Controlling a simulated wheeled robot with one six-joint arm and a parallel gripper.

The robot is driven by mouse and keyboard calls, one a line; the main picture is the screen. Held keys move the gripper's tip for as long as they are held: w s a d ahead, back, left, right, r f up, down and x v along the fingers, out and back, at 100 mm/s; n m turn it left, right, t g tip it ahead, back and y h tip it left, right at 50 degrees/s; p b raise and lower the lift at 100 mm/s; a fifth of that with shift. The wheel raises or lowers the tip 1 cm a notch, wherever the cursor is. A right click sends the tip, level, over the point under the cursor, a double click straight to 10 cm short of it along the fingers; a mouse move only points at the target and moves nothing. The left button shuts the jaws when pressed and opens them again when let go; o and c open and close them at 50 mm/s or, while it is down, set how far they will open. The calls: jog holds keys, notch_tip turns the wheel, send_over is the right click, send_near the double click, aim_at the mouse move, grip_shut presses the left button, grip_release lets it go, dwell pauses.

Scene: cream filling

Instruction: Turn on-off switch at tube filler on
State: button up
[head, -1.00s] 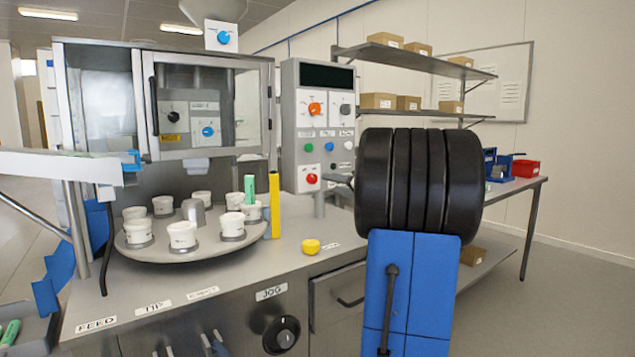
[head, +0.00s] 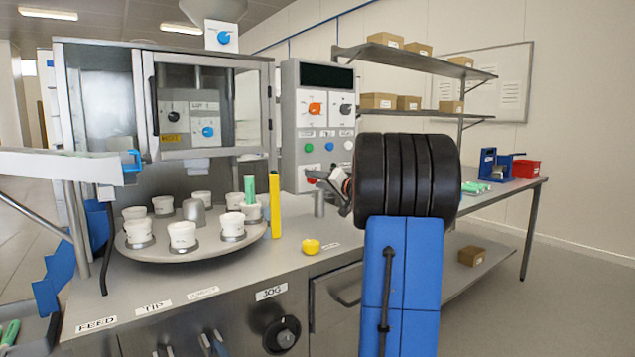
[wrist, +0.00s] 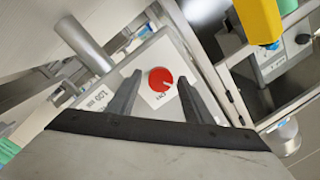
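The on-off switch is a round red knob on a white plate, low on the tube filler's control panel (head: 292,150). In the wrist view the red knob (wrist: 160,79) shows a white pointer mark toward its lower right, beside lettering that seems to read "ON". My gripper (wrist: 159,82) is open, with one finger on each side of the knob and visible gaps between. How far the fingertips stand from the plate I cannot tell. In the head view my gripper (head: 322,180) is at the panel's lower right and partly hides the red knob (head: 310,180).
Above the switch are green, blue and white buttons, an orange knob (head: 315,109) and a dark display (head: 326,75). A metal post (head: 319,203) stands just below. A yellow upright bar (head: 274,206) and a turntable (head: 190,250) with white cups are left. A yellow button (head: 311,246) sits in front.

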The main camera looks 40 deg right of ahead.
jog(key=c, duration=0.8)
jog(key=shift+m, duration=0.3)
jog(key=m, duration=0.5)
jog(key=shift+f+t, duration=0.15)
jog(key=shift+t, duration=0.15)
jog(key=m+h, duration=0.1)
jog(key=m, duration=0.5)
jog(key=shift+a+m, duration=0.1)
jog(key=shift+m, duration=0.3)
jog(key=shift+f, duration=0.1)
jog(key=o, duration=1)
jog(key=shift+o, duration=0.2)
